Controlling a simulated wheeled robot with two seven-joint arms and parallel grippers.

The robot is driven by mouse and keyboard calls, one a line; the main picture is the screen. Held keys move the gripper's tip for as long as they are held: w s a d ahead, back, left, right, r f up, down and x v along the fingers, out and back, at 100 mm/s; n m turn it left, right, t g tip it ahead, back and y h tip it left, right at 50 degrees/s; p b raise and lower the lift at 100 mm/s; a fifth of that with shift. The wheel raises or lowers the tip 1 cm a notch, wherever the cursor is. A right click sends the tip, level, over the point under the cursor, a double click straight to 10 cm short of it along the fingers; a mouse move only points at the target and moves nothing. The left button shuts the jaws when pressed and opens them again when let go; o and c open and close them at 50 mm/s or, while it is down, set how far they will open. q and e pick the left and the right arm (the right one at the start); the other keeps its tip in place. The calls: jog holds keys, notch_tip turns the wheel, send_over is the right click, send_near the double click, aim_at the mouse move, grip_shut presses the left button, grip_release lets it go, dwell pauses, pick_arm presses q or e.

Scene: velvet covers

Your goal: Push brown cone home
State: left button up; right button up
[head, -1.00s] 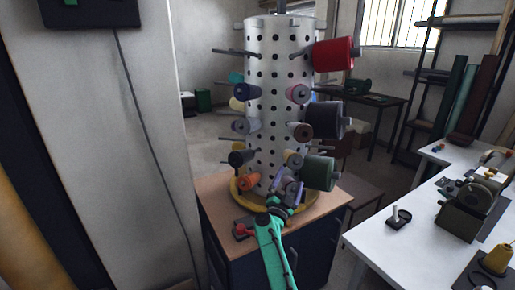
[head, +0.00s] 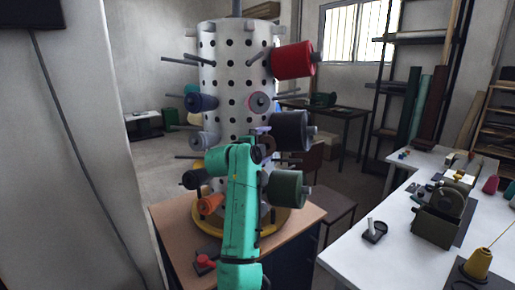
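The brown cone (head: 269,144) sits on a peg at the front right of the white perforated drum (head: 232,84), below a pink cone (head: 259,103) and beside a large dark grey spool (head: 289,131). Its left part is hidden behind my green arm. The arm rises from the bottom middle, and I take it as my right one. My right gripper (head: 263,131) is at the brown cone, mostly hidden by the wrist. I cannot tell whether it touches the cone or how its fingers stand. My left gripper is out of view.
The drum stands on a yellow ring (head: 276,219) on a wooden-topped cabinet (head: 296,232). A red spool (head: 293,61), a dark green spool (head: 286,189) and an orange cone (head: 209,204) stick out nearby. A white table (head: 345,262) with tools stands at right.

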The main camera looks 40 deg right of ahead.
jog(key=shift+w+d+f, duration=0.15)
jog(key=shift+w+d, duration=0.2)
jog(key=shift+d, duration=0.2)
jog(key=shift+s+a, duration=0.1)
jog(key=shift+s+r, duration=0.2)
jog(key=c, duration=1.2)
jog(key=shift+w+d+f+p, duration=0.1)
jog(key=shift+w+d+p, duration=0.15)
jog(key=shift+w+p, duration=0.35)
jog(key=shift+w+d+f+p, duration=0.1)
jog(key=shift+w+d+p, duration=0.15)
jog(key=shift+w, duration=0.55)
jog(key=shift+c, duration=0.2)
jog(key=shift+w+d+f+p, duration=0.15)
jog(key=shift+w+p, duration=0.1)
jog(key=shift+w, duration=0.25)
jog(key=shift+w+d+f+p, duration=0.1)
jog(key=shift+w+f+p, duration=0.1)
jog(key=shift+w, duration=0.25)
jog(key=o, duration=1.2)
